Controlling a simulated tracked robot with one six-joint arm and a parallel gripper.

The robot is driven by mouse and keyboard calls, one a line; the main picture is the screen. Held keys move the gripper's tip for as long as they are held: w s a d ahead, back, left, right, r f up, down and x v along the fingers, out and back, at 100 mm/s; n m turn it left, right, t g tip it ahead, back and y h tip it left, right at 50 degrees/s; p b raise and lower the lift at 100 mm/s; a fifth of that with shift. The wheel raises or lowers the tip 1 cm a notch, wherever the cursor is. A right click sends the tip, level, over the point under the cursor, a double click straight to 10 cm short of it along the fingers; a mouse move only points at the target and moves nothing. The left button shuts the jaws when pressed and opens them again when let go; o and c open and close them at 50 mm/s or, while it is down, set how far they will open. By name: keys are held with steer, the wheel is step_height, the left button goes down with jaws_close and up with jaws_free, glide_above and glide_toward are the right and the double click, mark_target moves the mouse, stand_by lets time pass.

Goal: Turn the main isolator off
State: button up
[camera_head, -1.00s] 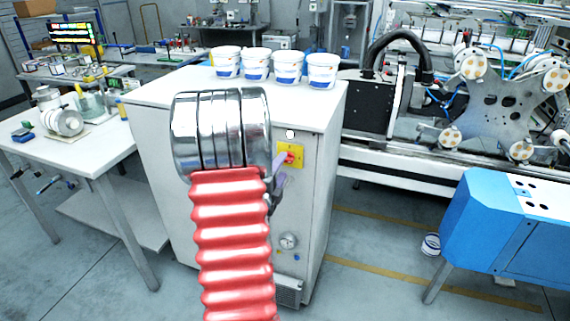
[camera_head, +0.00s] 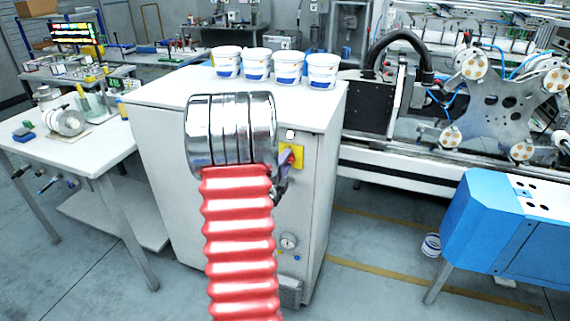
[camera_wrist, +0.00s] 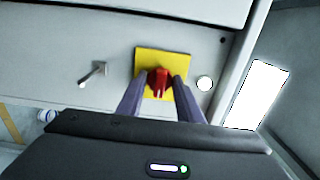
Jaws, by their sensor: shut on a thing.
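The main isolator is a red rotary handle (camera_wrist: 158,82) on a yellow square plate (camera_wrist: 150,62), set on the front of a pale grey cabinet (camera_head: 160,150). In the wrist view my gripper's (camera_wrist: 158,92) two grey fingers reach to the red handle, one on each side, and are shut on it. In the head view the yellow plate (camera_head: 298,158) shows only in part. My own silver and red arm hides the fingertips and most of the handle there.
In the wrist view a metal lever (camera_wrist: 93,74) and a round white button (camera_wrist: 204,83) sit on the panel near the plate. A gauge (camera_head: 289,241) is lower on the cabinet front. Several white buckets (camera_head: 257,66) stand on top. A blue machine (camera_head: 500,235) is at the right.

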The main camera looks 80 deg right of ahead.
steer(key=shift+f, duration=0.1)
steer(key=shift+c, duration=1.4)
steer(key=shift+a, duration=0.25)
steer(key=shift+c, duration=0.5)
steer(key=shift+d, duration=0.15)
